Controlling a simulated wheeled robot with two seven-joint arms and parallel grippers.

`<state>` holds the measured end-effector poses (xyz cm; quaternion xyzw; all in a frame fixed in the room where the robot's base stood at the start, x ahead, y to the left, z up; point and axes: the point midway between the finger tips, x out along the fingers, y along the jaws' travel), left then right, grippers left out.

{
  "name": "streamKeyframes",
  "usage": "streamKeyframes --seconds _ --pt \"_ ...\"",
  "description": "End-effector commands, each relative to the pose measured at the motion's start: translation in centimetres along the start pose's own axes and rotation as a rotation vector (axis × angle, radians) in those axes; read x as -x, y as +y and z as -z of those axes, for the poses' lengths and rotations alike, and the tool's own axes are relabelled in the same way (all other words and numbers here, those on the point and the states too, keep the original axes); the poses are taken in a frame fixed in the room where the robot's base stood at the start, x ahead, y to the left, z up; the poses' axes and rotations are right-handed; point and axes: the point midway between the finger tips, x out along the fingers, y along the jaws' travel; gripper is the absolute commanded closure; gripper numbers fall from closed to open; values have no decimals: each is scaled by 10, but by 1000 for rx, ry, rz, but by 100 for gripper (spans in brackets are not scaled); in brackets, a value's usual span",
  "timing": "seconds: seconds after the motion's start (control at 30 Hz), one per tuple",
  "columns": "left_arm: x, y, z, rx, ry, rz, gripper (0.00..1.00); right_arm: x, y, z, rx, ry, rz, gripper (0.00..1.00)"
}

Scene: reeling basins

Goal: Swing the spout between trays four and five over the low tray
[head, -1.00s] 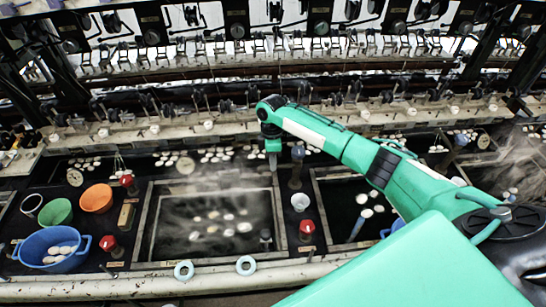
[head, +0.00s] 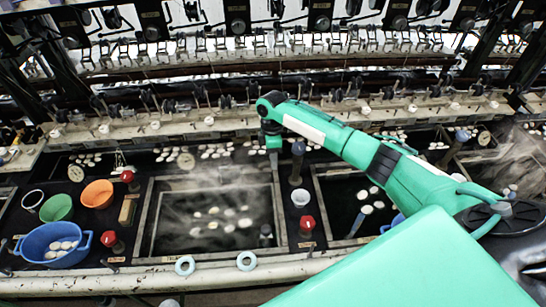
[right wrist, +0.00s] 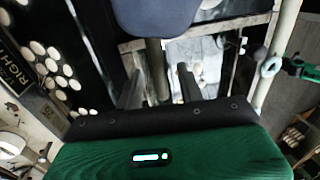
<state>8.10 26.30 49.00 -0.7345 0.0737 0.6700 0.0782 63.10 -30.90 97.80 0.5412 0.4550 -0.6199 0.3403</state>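A spout post with a blue-grey knob (head: 298,149) stands on the dark strip between two framed water trays. The left tray (head: 281,215) has pale cocoons in its water; the right tray (head: 317,196) is partly behind my arm. I cannot read which numbers they bear, nor tell which is low. My right gripper (head: 274,150) is just left of the knob in the head view. In the right wrist view its fingers (right wrist: 160,88) are apart, with a dark post (right wrist: 157,65) between them and the knob (right wrist: 155,16) beyond. Contact does not show.
A blue basin (head: 40,243), a green bowl (head: 57,208) and an orange bowl (head: 97,194) are at left. Reeling machinery lines the back. A rail (head: 225,273) runs along the front.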

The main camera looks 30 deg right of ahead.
Motion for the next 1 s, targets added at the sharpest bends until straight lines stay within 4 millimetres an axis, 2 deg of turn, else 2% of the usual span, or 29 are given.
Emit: streamKeyframes --seconds 0.17,0.5,0.7,1.0 --pt "-8 0 -1 0 0 0 50 16 1 0 0 3 -3 62" --pt "-34 1 -4 0 0 0 50 92 2 1 0 3 -6 62" --pt "-42 1 -4 0 0 0 50 125 1 1 1 1 -3 62" --pt "-44 1 -4 0 0 0 50 138 0 1 1 0 -1 62"
